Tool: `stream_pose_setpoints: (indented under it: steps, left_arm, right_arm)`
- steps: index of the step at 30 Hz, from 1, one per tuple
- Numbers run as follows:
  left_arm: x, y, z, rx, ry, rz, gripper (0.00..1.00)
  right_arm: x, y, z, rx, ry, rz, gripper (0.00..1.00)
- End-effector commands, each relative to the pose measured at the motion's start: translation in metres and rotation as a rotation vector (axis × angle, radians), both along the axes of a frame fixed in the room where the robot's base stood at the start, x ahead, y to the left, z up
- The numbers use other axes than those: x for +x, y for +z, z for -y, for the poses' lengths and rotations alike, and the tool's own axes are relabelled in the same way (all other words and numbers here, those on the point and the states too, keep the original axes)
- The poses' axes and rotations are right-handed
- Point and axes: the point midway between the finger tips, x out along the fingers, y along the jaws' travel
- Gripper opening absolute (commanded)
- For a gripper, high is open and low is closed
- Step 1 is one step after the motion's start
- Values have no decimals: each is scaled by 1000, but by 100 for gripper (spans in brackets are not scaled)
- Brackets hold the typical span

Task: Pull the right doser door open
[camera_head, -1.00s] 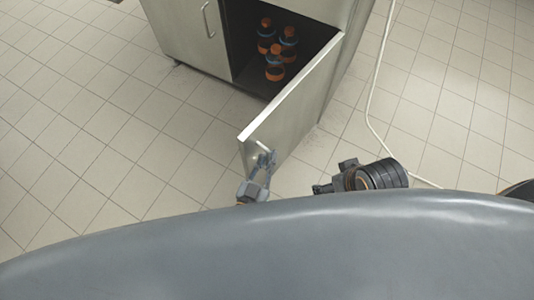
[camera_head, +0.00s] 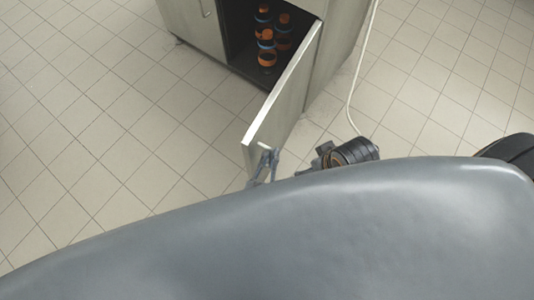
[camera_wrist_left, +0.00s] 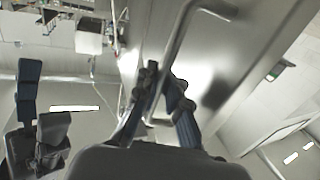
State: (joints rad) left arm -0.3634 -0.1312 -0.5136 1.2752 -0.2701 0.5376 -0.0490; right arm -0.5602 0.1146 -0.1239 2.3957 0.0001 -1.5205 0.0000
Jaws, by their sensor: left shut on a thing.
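The right doser door (camera_head: 283,104) stands wide open, swung out from the cabinet toward me. Its handle (camera_head: 265,147) is a thin metal bar near the free edge, small in the head view. My left gripper (camera_head: 266,160) is at that handle. In the left wrist view, the fingers (camera_wrist_left: 163,82) are shut on the handle bar (camera_wrist_left: 174,45), with the flat face of the door (camera_wrist_left: 225,62) behind it. The fingers hide part of the bar.
Inside the open cabinet (camera_head: 240,42) stand several dark bottles with orange parts (camera_head: 266,40). The closed left door (camera_head: 190,22) is beside the opening. A white cable (camera_head: 352,95) lies on the tiled floor at the right. The floor left of the door is clear.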

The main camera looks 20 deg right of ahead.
Motion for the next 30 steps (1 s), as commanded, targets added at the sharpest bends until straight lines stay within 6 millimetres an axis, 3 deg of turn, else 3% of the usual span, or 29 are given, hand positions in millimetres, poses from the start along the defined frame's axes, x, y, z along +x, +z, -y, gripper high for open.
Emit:
stream_pose_setpoints:
  steps: [1, 9, 10, 12, 22, 30]
  left_arm:
    - [-6, -7, -3, 10, -3, -11, 0]
    - [-6, -7, -3, 11, -3, -12, 0]
    - [-6, -7, -3, 11, -3, -12, 11]
    - [-6, -7, -3, 11, -3, -12, 20]
    - [-5, -3, -2, 4, -2, -6, 20]
    - [-42, -4, -27, 6, -3, -9, 20]
  right_arm:
    - [0, 0, 0, 1, -1, -1, 88]
    - [-2, -1, 0, 1, 0, -5, 88]
    - [-3, -1, 0, 1, -1, -6, 88]
    - [-3, -2, 0, 1, -1, -8, 88]
    - [-4, 0, 2, -5, 5, -4, 88]
    - [-3, 0, 1, -4, 2, -5, 88]
